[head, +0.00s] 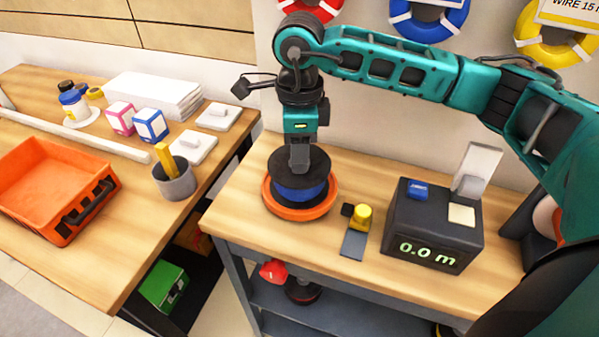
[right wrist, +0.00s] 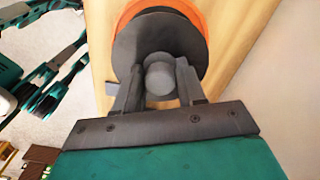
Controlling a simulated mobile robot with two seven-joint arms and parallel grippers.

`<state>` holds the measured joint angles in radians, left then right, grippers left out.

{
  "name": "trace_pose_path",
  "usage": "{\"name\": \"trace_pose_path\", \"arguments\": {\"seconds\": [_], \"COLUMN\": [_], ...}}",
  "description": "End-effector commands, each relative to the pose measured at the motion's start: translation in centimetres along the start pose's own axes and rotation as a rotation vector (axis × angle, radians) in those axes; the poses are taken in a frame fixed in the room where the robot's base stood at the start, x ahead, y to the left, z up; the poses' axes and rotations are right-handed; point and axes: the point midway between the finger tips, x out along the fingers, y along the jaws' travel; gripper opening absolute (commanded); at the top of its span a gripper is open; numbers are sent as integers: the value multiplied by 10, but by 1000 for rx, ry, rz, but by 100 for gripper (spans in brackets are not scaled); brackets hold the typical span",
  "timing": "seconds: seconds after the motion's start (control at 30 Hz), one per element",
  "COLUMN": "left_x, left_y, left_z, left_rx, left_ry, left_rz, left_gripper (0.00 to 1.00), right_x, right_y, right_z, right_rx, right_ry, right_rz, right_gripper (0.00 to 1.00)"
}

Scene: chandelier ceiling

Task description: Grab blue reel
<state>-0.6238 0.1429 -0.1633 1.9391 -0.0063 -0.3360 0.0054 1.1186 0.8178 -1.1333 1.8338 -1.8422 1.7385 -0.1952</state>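The blue reel (head: 299,191) has black flanges and sits level on a round orange base (head: 268,205) on the right-hand workbench. My right gripper (head: 299,165) points straight down over the middle of the reel. In the right wrist view, the two fingers of my right gripper (right wrist: 159,82) stand on either side of the reel's round grey hub (right wrist: 160,76). The hub nearly fills the space between them, and I cannot tell whether both fingers press on it. The reel's black top flange (right wrist: 137,42) hides its blue part there. My left gripper is not seen.
A black meter box (head: 432,225) reading "0.0 m" and a small yellow-topped device (head: 361,217) stand right of the reel. Blue, red and yellow coils hang on the wall behind. The left table holds an orange tray (head: 95,209) and a grey cup (head: 175,182).

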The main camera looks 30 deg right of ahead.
Motion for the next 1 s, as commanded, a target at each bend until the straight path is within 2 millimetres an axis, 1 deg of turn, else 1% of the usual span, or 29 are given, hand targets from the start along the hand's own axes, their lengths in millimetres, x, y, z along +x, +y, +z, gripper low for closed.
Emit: {"name": "trace_pose_path", "arguments": {"seconds": [0.03,0.07,0.4,1.0], "left_x": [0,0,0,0], "left_y": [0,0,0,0], "left_z": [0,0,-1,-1], "left_rx": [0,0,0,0], "left_ry": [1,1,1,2], "left_rz": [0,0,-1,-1], "left_gripper": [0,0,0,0], "right_x": [0,0,0,0], "right_y": [0,0,0,0], "right_z": [0,0,0,0], "right_rx": [0,0,0,0], "right_ry": [0,0,0,0], "right_rz": [0,0,0,-1], "right_gripper": [34,32,0,0]}}
